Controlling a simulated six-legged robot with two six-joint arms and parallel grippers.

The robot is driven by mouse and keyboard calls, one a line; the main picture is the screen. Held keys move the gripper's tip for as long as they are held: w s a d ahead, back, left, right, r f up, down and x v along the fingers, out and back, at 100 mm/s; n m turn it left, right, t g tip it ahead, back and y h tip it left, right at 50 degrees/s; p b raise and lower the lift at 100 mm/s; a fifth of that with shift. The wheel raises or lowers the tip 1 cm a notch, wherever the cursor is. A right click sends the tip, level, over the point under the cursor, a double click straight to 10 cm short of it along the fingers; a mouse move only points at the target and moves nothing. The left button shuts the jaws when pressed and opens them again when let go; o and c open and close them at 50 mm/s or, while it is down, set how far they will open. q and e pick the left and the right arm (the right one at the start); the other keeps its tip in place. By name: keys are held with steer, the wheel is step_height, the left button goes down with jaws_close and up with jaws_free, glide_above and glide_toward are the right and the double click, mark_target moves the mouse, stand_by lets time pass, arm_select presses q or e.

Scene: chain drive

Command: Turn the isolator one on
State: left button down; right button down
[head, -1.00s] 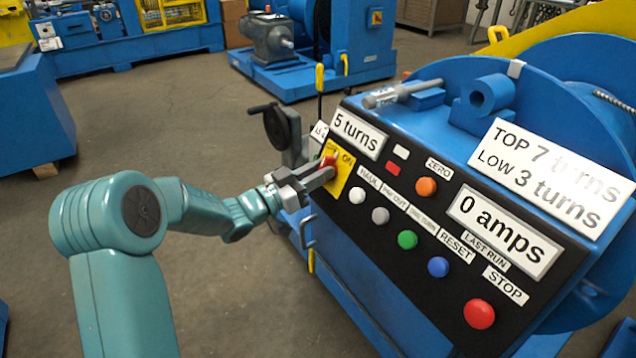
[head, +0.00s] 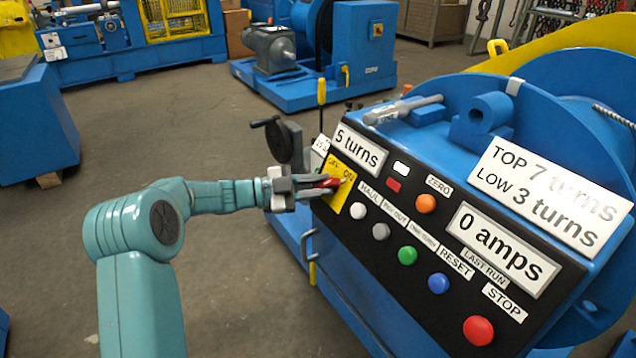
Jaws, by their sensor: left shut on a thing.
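The isolator is a red handle (head: 330,183) on a yellow plate (head: 340,193) marked OFF and ON, at the left end of the black control panel. My left gripper (head: 322,184) is shut on the red handle, with its fingers covering part of it. The handle points toward the right, on the side of the ON mark. The OFF mark shows near the plate's top left. My right gripper is not in the picture.
The black panel (head: 402,265) carries several buttons, among them a red STOP button (head: 478,331) and a white one (head: 357,211). Displays read "5 turns" (head: 358,150) and "0 amps" (head: 500,243). A handwheel (head: 283,143) stands close behind my left gripper. Open floor lies left.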

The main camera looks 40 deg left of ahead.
arm_select(q)
steer(key=shift+r+m+g, duration=0.1)
steer(key=shift+m+g, duration=0.2)
steer(key=shift+m, duration=0.1)
steer(key=c, duration=1)
jaws_free()
steer(key=shift+c, duration=0.2)
steer(key=p+v, duration=0.4)
steer(key=v, duration=1.2)
steer(key=shift+a+f, duration=0.15)
steer(key=shift+f, duration=0.05)
steer(key=shift+s+a, duration=0.1)
steer(key=shift+s, duration=0.05)
